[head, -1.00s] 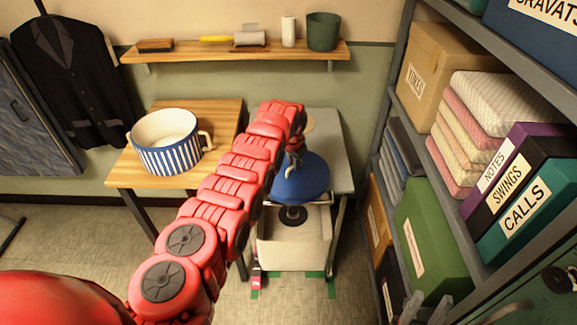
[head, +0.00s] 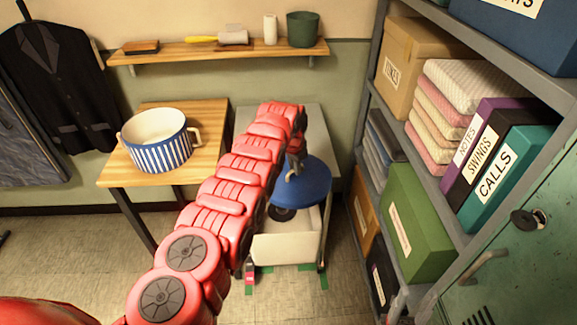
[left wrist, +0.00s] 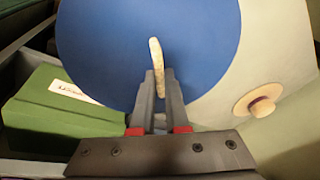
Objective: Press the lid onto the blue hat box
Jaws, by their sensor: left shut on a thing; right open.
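A blue round lid (head: 312,180) with a pale upright handle (left wrist: 156,60) is in front of my left gripper. In the left wrist view the lid (left wrist: 100,45) fills the upper middle. My left gripper (left wrist: 158,78) is shut on the handle; in the head view the gripper (head: 294,168) is partly hidden by my red arm. The lid shows at the front of a grey-topped stand (head: 318,135). I cannot tell whether the body of a blue hat box is beneath it, or whether it touches anything. My right gripper is in neither view.
A white bin (head: 285,247) with a dark round thing sits low under the lid. A striped pot (head: 158,142) stands on the wooden table (head: 205,125) at left. A pale knobbed disc (left wrist: 258,102) lies right of the lid. Shelves with a green box (head: 415,225) close the right side.

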